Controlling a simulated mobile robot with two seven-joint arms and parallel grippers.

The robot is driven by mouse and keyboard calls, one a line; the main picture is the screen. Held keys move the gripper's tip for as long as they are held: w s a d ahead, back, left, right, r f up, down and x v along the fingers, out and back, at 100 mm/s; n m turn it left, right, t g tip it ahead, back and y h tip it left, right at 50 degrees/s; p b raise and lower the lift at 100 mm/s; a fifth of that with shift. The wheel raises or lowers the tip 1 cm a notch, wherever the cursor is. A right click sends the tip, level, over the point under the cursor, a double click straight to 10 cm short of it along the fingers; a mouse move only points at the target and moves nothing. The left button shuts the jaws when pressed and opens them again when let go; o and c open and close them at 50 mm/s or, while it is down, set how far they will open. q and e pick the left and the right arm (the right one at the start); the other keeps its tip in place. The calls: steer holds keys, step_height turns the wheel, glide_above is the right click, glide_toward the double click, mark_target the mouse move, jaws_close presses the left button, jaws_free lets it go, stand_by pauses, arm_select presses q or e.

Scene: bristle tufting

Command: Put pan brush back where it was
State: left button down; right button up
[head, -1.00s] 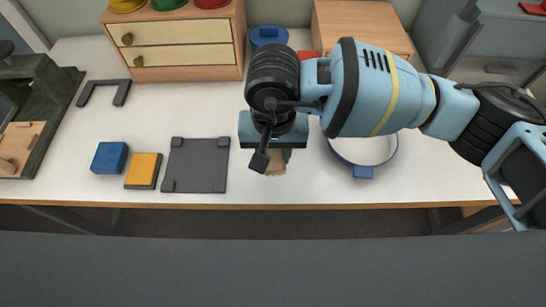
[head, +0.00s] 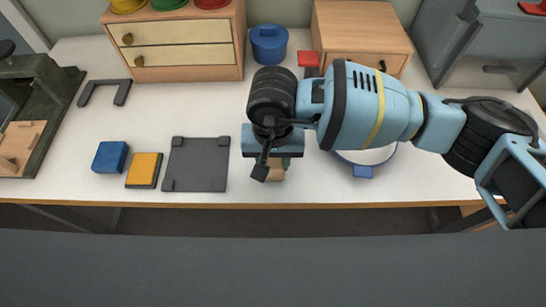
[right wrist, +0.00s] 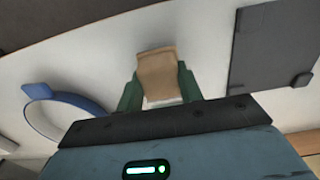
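The pan brush (head: 276,174) is a small tan block near the table's front edge, mostly hidden under my right gripper (head: 274,155) in the head view. In the right wrist view the brush (right wrist: 157,72) stands between the two green fingers of my right gripper (right wrist: 159,90), which appear to touch it on both sides. A pale strip shows at its lower edge there. I cannot tell whether it touches the table. My left gripper is not in view.
A blue-rimmed pan (head: 368,157) lies close to the right, partly under my arm. A dark plate (head: 196,166), yellow block (head: 143,170) and blue block (head: 110,157) lie left. A blue pot (head: 269,44) and drawer units (head: 186,55) stand behind. White table is clear between.

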mark_target(273, 161)
steer(key=o, duration=0.4)
step_height(273, 161, up, 12)
steer(key=shift+r, duration=0.2)
stand_by(0.4)
